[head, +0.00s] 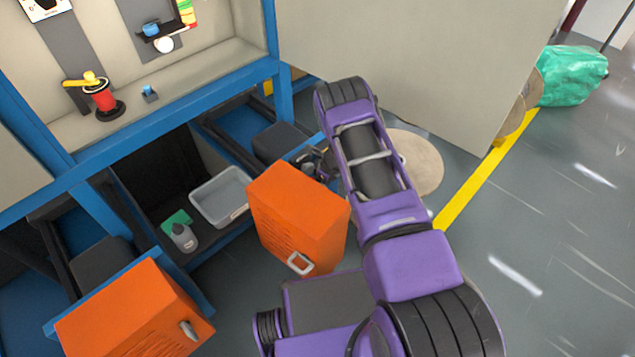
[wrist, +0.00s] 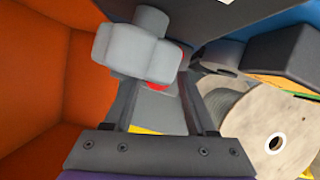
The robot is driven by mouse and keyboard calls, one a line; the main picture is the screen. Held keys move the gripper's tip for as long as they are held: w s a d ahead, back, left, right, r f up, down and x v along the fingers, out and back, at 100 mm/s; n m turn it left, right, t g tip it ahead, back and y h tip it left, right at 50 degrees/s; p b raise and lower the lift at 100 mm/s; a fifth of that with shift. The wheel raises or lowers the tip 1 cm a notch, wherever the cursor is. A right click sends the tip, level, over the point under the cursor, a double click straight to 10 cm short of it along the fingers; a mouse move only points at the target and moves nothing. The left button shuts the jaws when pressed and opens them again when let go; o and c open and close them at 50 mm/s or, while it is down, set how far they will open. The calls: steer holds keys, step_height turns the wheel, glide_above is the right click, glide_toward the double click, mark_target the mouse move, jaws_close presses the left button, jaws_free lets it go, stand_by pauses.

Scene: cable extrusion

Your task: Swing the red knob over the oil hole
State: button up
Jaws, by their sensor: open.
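A small patch of red (wrist: 158,86), perhaps the red knob, shows in the wrist view between my fingers. It is mostly hidden behind a light grey, blocky fitting (wrist: 137,50). My gripper (wrist: 157,98) is open, with one finger on each side of this spot. I cannot tell whether the fingers touch anything. In the head view my gripper (head: 318,163) is beside the far edge of an open orange door, partly hidden by it. I cannot make out the oil hole in either view.
The orange door (head: 300,217) stands close to my gripper, and its orange inside fills the left of the wrist view. A wooden spool (wrist: 275,135) is at right. A blue-framed bench (head: 180,105) holds a red part with a yellow lever (head: 102,97). Open floor lies right.

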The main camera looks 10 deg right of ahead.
jaws_close()
stand_by(0.3)
steer(key=a+m+h, duration=0.1)
steer(key=m, duration=0.1)
steer(key=a+m+t, duration=0.1)
steer(key=m, duration=0.2)
steer(key=shift+a+h, duration=0.1)
steer(key=shift+h, duration=0.3)
jaws_free()
steer(key=shift+s, duration=0.1)
